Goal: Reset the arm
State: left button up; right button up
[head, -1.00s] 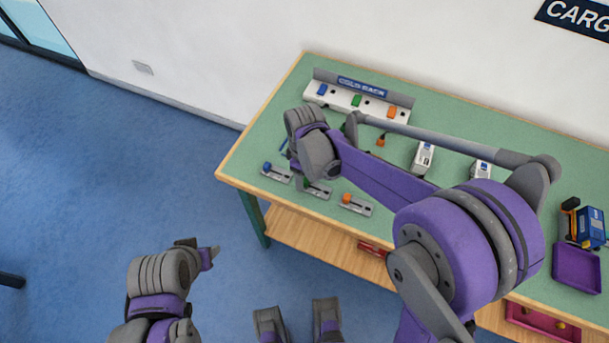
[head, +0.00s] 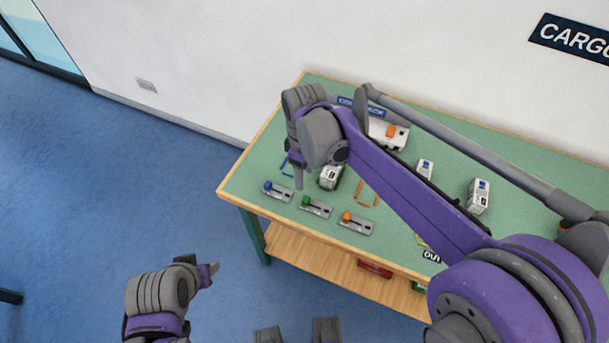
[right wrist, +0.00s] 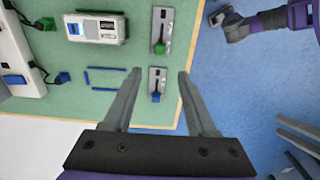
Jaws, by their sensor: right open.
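My right arm reaches in from the right over the green bench (head: 240,178), its elbow large at the lower right. My right gripper (head: 299,182) points down over the bench's left part, near the slider plates. In the right wrist view the right gripper (right wrist: 160,74) is open and empty, with its fingers apart. The slider plate with the blue knob (right wrist: 155,86) appears between the fingertips. My left gripper (head: 212,271) is low at the left, over the blue floor and clear of the bench. Its jaw opening is not clear.
Slider plates with a green knob (head: 316,207) and an orange knob (head: 355,223) line the bench's front edge. White units (head: 331,177) (head: 425,170) (head: 479,196) stand behind. A white rack (head: 388,132) is at the back, partly hidden. The blue floor (head: 90,190) is open.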

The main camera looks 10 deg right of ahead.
dwell(0.4)
jog(key=s+d+m+t+p, duration=0.2)
jog(key=s+d+m, duration=0.3)
jog(key=s, duration=0.3)
jog(key=s+d+r+m+t+p, duration=0.1)
jog(key=s+d+m+t+p, duration=0.1)
jog(key=s+d+m, duration=0.3)
jog(key=s+m+t, duration=0.1)
jog(key=s, duration=0.3)
jog(key=shift+r, duration=0.3)
